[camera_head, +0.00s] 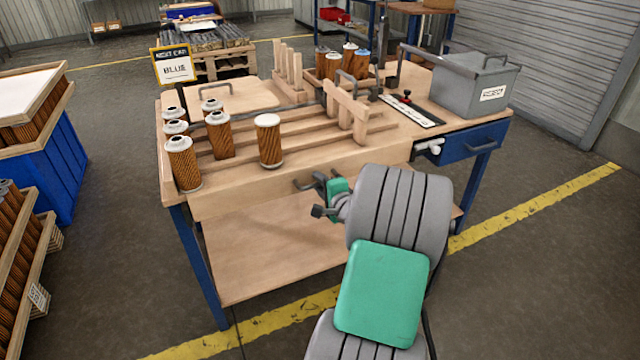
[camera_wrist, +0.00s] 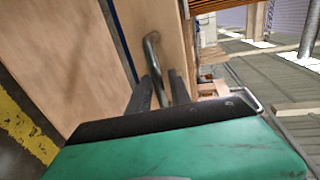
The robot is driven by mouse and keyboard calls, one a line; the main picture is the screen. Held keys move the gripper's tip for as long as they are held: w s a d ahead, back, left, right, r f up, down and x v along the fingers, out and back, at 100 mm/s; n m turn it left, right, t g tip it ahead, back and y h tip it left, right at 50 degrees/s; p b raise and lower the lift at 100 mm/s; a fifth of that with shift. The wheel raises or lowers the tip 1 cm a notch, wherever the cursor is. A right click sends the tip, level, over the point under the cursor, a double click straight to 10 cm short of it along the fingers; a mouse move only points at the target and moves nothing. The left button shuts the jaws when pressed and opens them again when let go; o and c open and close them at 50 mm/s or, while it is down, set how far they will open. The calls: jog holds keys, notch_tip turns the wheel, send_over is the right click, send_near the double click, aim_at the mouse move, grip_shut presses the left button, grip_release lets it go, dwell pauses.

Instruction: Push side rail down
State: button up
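The side rail (camera_head: 250,183) is a pale wooden board along the near side of the workbench, standing upright. A grey metal handle (camera_head: 304,186) sticks out from its face. My gripper (camera_head: 322,195) is in front of the rail, at the handle. In the wrist view the handle (camera_wrist: 152,48) runs down between my two dark fingers (camera_wrist: 162,92), which stand apart on either side of it. I cannot tell whether either finger touches it. The green gripper body fills the lower part of the wrist view.
Several orange-brown filter cartridges (camera_head: 181,163) stand on the bench at left, beside wooden slats. More stand at the back, near a grey lidded box (camera_head: 474,84). A blue drawer (camera_head: 468,143) is at the right. A lower wooden shelf (camera_head: 270,250) lies beneath the rail.

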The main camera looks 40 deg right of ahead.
jog(key=shift+o, duration=0.7)
jog(key=p+v, duration=0.1)
jog(key=v, duration=0.6)
jog(key=shift+s+a, duration=0.2)
jog(key=shift+s, duration=0.15)
